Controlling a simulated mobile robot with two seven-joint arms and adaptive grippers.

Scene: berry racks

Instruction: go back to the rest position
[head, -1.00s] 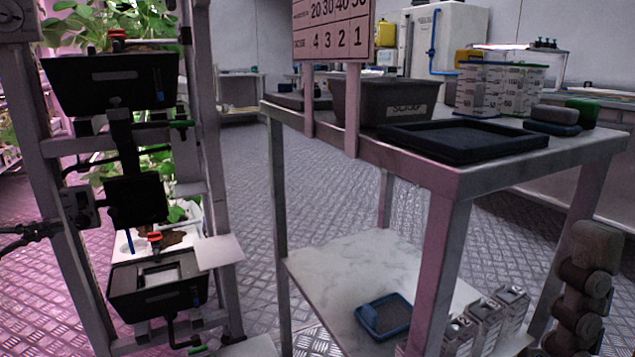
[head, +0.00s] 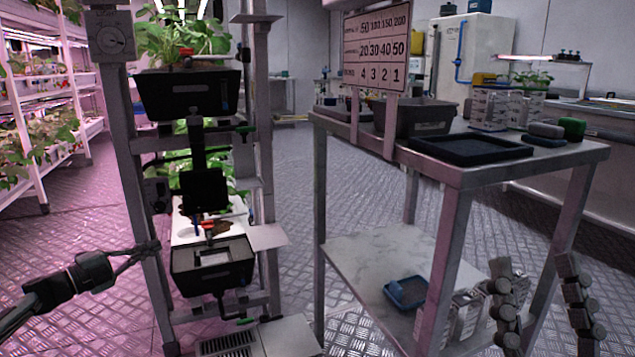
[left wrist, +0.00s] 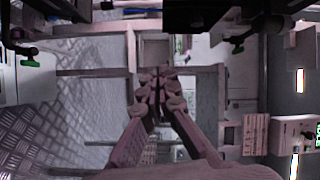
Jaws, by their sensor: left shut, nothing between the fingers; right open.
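My left gripper (head: 152,246) comes in from the left of the head view. Its fingers are together and empty, and they overlap the rack's left post in the picture; whether they touch it I cannot tell. In the left wrist view the fingertips of this gripper (left wrist: 158,78) meet with nothing between them. My right gripper (head: 534,264) shows at the lower right of the head view, its two dark jointed fingers upright and wide apart. It is empty, in front of the table's right side, and its base is out of frame.
A rack holds an upper black planter (head: 190,93) and a lower black box (head: 212,272). A metal table (head: 480,177) carries a dark tray (head: 470,150), a grey bin (head: 415,122) and cartons; a blue tray (head: 407,293) lies on its lower shelf. Open floor (head: 295,205) lies between.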

